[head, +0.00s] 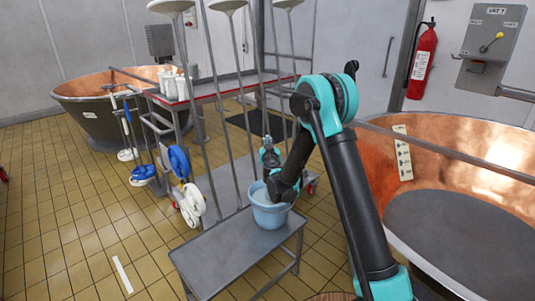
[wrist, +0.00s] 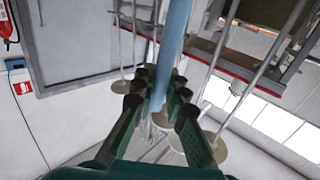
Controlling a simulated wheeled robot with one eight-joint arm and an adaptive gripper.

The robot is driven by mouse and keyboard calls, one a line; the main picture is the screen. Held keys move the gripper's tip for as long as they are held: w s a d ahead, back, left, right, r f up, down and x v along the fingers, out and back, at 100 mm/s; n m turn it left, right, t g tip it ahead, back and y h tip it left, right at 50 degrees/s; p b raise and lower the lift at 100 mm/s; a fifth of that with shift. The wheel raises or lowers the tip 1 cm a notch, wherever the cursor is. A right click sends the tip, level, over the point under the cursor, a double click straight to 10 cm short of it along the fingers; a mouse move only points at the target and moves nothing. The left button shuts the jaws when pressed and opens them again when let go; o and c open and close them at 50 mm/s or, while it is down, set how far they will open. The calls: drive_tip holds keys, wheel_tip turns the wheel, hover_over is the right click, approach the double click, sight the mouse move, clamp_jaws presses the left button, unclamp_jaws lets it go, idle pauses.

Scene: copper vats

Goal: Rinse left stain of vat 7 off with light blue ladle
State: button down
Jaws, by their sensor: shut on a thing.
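My gripper (wrist: 155,88) is shut on the light blue handle of the ladle (wrist: 176,30) in the wrist view; the handle runs up between the fingers. In the head view my gripper (head: 268,152) is small and partly hidden, just above a light blue bucket-shaped vessel (head: 269,212) on a grey bench. I cannot tell whether that vessel is the ladle's bowl or a separate bucket.
A grey bench (head: 215,262) stands at the front centre. Tall poles with pale discs (head: 228,5) rise behind it. A trolley with a red-edged shelf (head: 230,86) and a second vat (head: 85,120) are further back. A rail crosses the right vat.

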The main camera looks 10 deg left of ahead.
wheel_tip(320, 180, up, 10)
drive_tip(key=shift+r, duration=0.15)
idle(0.3)
idle(0.9)
